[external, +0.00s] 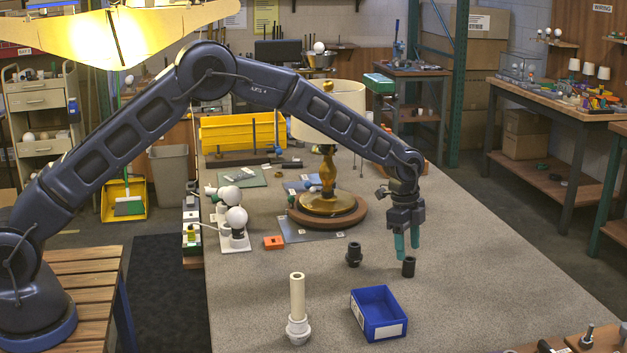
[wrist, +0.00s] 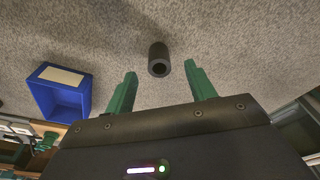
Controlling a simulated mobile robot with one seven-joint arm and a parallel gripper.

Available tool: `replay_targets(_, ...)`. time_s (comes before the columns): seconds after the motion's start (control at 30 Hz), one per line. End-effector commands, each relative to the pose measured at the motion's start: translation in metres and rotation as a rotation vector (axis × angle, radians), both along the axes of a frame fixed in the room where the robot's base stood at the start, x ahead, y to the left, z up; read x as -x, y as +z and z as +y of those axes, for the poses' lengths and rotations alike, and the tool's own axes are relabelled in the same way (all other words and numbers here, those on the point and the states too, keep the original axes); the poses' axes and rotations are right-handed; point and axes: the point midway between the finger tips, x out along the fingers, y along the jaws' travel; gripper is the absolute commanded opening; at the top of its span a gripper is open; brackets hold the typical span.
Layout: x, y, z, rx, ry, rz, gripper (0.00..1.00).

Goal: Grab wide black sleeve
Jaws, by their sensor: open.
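A plain black sleeve (external: 408,267) stands upright on the grey worktable. It also shows in the wrist view (wrist: 158,59), its round open end facing the camera, ahead of the gap between my fingers. My gripper (external: 408,252) has green fingers and points down just above this sleeve. The fingers (wrist: 160,72) are apart with nothing between them; I cannot tell whether the tips are level with the sleeve's top. A second black part (external: 354,254), stepped with a wider lower section, stands to the left in the external view.
A blue bin (external: 378,313) sits in front of the sleeve; it also shows in the wrist view (wrist: 62,92). A white column with a cream tube (external: 298,308) stands left of it. A lamp (external: 327,190) with a round wooden base is behind. Table right of my gripper is clear.

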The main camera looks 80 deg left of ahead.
Motion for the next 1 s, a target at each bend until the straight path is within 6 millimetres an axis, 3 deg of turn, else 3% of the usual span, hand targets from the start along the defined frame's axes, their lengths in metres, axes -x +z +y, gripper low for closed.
replay_targets(0.17,-0.001,-0.01,-0.002,0.0,0.001,0.002,0.55)
replay_targets(0.5,-0.005,-0.05,-0.009,0.0,0.001,0.0,0.55)
replay_targets(0.77,-0.005,-0.053,-0.009,-0.001,0.001,-0.001,0.55)
replay_targets(1.0,-0.005,-0.053,-0.009,0.0,0.001,0.0,0.08)
